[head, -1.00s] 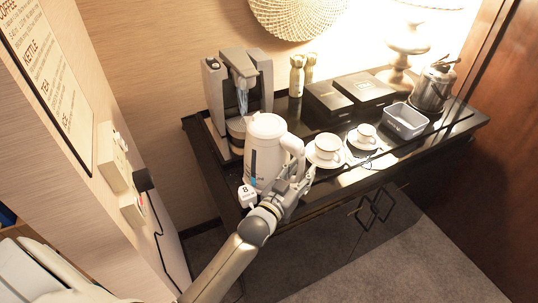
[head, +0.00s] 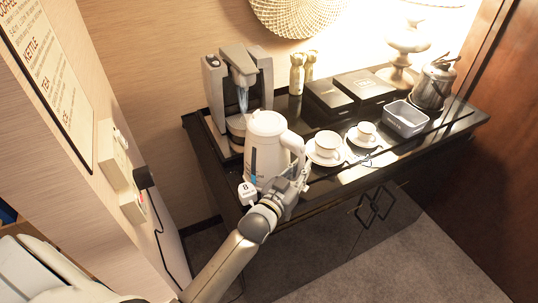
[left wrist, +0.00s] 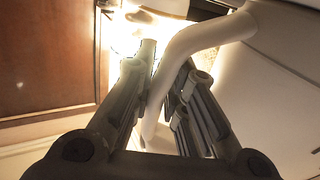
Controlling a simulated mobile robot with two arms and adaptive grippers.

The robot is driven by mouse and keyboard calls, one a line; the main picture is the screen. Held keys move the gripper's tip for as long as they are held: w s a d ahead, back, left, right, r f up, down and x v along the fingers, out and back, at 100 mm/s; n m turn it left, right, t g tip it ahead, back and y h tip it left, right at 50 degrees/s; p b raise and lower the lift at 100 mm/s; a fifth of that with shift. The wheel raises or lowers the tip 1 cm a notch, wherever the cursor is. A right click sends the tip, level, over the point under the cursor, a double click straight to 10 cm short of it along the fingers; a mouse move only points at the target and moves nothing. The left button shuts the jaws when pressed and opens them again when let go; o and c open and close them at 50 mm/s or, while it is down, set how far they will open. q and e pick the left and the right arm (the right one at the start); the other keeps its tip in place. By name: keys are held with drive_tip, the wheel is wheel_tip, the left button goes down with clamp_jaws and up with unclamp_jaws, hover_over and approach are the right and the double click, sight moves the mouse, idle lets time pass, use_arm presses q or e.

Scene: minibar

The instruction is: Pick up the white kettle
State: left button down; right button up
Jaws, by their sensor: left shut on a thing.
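The white kettle (head: 265,138) is upright at the front left of the black cabinet, in front of the coffee machine. Its curved handle (head: 297,148) faces right. My left gripper (head: 299,177) is at the handle's lower part and shut on it. In the left wrist view, the handle (left wrist: 190,45) runs between the two fingers of the left gripper (left wrist: 165,90), and the kettle body (left wrist: 270,85) fills the right side. I cannot tell whether the kettle's bottom touches the surface. My right gripper is not in view.
The coffee machine (head: 222,80) stands close behind the kettle. A white cup (head: 328,143) and another cup (head: 366,132) sit on saucers to its right. A white tag (head: 247,190) is at its lower left. A grey bin (head: 405,118) and metal pot (head: 433,85) stand farther right.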

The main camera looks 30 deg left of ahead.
use_arm(q)
drive_tip(key=shift+w+r, duration=0.15)
drive_tip(key=shift+r, duration=0.2)
drive_tip(key=shift+r, duration=0.15)
